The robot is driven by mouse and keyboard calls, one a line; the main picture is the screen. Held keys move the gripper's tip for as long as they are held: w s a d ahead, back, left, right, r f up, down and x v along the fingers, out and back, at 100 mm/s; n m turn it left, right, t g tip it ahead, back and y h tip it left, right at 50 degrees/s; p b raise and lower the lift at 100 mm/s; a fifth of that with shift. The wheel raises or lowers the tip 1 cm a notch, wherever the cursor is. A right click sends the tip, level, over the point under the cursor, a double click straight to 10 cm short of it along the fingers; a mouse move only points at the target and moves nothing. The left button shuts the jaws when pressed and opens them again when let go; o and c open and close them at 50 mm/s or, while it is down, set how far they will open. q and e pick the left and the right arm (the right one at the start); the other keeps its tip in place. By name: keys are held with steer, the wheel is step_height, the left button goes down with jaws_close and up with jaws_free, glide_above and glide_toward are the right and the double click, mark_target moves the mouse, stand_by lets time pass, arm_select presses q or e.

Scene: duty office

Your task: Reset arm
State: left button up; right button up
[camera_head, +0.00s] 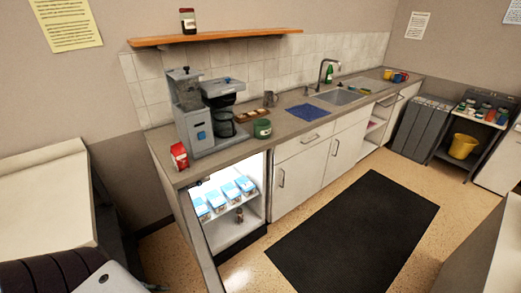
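Neither of my grippers shows in the head view, and I cannot see either hand holding anything. A pale grey piece (105,281) cuts into the bottom left corner beside a dark ribbed shape (52,272). I cannot tell whether these are parts of my arm.
A lit, open fridge (238,228) under the counter holds several blue-lidded boxes (226,196). The counter (291,124) bears a coffee machine (196,120), red carton (179,155), green jar (262,128) and sink (341,96). A black mat (357,232) lies on clear floor.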

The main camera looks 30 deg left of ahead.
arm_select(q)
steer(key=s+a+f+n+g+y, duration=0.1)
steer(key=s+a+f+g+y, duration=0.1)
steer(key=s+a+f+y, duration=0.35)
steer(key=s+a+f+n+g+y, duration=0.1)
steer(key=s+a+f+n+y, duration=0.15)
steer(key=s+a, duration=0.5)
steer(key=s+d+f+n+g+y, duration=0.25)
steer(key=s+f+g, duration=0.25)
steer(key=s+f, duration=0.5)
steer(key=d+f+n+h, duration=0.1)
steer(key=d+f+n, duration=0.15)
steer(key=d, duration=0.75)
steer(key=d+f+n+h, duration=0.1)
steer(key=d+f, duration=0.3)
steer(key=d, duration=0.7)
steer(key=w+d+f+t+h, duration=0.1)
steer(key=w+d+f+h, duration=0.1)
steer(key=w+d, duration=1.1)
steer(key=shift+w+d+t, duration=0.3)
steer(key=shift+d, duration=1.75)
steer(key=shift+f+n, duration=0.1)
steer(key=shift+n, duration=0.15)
